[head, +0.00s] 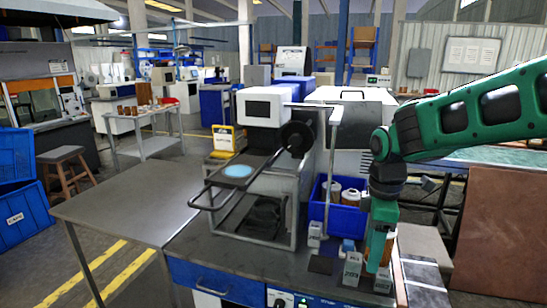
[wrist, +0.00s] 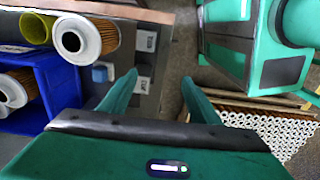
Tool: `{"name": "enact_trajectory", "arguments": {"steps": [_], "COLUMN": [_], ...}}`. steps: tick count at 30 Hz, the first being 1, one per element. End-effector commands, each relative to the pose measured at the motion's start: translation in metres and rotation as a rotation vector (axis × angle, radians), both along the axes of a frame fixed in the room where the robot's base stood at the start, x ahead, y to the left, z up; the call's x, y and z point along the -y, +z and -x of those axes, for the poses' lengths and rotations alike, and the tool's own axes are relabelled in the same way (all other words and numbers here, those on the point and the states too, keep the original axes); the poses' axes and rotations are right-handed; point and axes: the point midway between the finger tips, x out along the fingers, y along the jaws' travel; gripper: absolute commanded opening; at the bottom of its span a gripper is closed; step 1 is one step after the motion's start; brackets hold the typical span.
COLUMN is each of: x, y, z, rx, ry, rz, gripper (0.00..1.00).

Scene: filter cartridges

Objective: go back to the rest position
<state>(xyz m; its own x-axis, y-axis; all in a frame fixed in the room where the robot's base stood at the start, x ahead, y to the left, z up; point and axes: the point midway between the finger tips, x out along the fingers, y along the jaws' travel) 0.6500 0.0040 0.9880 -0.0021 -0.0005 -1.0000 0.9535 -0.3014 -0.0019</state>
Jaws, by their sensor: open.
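My gripper (head: 372,268) hangs pointing down over the right end of the grey workbench (head: 225,245), at the end of my green arm. In the wrist view its two fingers (wrist: 160,78) are apart with nothing between them. A pleated orange filter cartridge (wrist: 108,36) stands beside the blue bin (wrist: 62,82); in the head view it is partly hidden behind my gripper (head: 389,246). More filter cartridges (head: 350,197) are in the blue bin (head: 318,207), just left of my gripper.
Small white labelled boxes (head: 352,269) stand close by my gripper. A machine with a metal frame and handle (head: 207,198) stands left of the bin. A brown panel (head: 500,225) is at the right. A stool (head: 62,158) and open floor lie at the far left.

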Motion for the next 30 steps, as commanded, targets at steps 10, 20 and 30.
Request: {"name": "enact_trajectory", "arguments": {"steps": [10, 20, 30], "x": [0.071, 0.144, 0.177], "y": [0.007, 0.006, -0.012], "z": [0.044, 0.131, 0.227], "rx": [0.004, 0.007, -0.009], "ry": [-0.43, -1.093, -1.777], "rz": [0.008, 0.009, -0.001], "gripper": [0.57, 0.57, 0.57]}}
